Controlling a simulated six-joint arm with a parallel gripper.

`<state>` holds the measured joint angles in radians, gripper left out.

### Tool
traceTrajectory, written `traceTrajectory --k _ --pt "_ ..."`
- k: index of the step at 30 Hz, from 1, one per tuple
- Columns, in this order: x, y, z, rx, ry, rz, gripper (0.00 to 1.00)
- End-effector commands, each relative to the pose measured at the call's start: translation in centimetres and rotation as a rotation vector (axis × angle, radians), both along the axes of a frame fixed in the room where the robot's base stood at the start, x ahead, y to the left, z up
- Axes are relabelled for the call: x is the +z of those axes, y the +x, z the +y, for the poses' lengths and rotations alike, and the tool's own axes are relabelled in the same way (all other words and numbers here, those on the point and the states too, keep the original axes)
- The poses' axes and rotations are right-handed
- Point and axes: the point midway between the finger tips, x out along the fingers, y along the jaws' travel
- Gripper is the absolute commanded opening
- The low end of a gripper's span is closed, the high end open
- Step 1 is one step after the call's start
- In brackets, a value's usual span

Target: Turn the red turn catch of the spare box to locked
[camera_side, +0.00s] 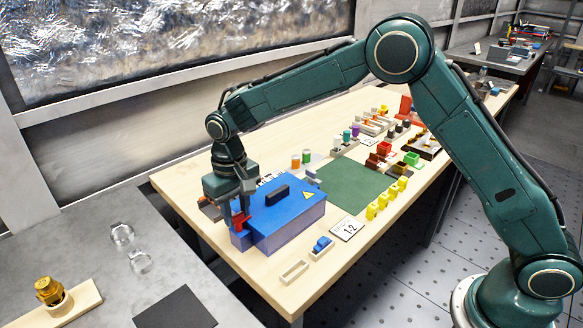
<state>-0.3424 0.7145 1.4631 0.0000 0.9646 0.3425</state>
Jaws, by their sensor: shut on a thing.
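The spare box is a blue box (290,222) with a dark handle on its lid and a yellow warning triangle. It sits closed at the left end of the wooden table. The red turn catch (239,222) is at the box's left end. My gripper (238,212) points down over that end, shut on the red catch. Its fingers hide part of the catch, and I cannot tell from this view how far the catch is turned.
A green mat (352,187) lies right of the box, with yellow blocks (385,202) along its edge. A white "12" card (347,229), a blue part (322,244) and an empty tray (294,271) lie in front. Orange and green cylinders (301,159) stand behind.

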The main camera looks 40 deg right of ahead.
Motion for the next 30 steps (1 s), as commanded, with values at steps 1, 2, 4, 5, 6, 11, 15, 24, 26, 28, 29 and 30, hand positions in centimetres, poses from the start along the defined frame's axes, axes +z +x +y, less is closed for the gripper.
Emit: traceTrajectory --k 1,2,4,5,6,11,15,24,26,28,29,30 --pt "0.2 0.1 0.0 -0.002 0.001 -0.003 0.08" --pt "0.2 0.1 0.0 -0.002 0.001 -0.003 0.08" --pt "0.2 0.1 0.0 -0.002 0.001 -0.003 0.08" --pt "0.2 0.1 0.0 -0.002 0.001 -0.003 0.08" --pt "0.2 0.1 0.0 -0.002 0.001 -0.003 0.08" --pt "0.2 0.1 0.0 -0.001 0.001 -0.003 0.41" --pt "0.1 0.1 0.0 0.0 0.001 -0.002 0.53" --pt "0.2 0.0 0.0 0.0 0.001 -0.002 0.53" --pt "0.4 0.1 0.0 0.0 0.001 -0.002 0.53" --pt "0.8 0.1 0.0 0.0 0.001 -0.002 0.53" --pt "1.0 0.1 0.0 0.0 0.001 -0.002 0.53" --pt "1.4 0.1 0.0 0.0 0.001 -0.003 0.53"
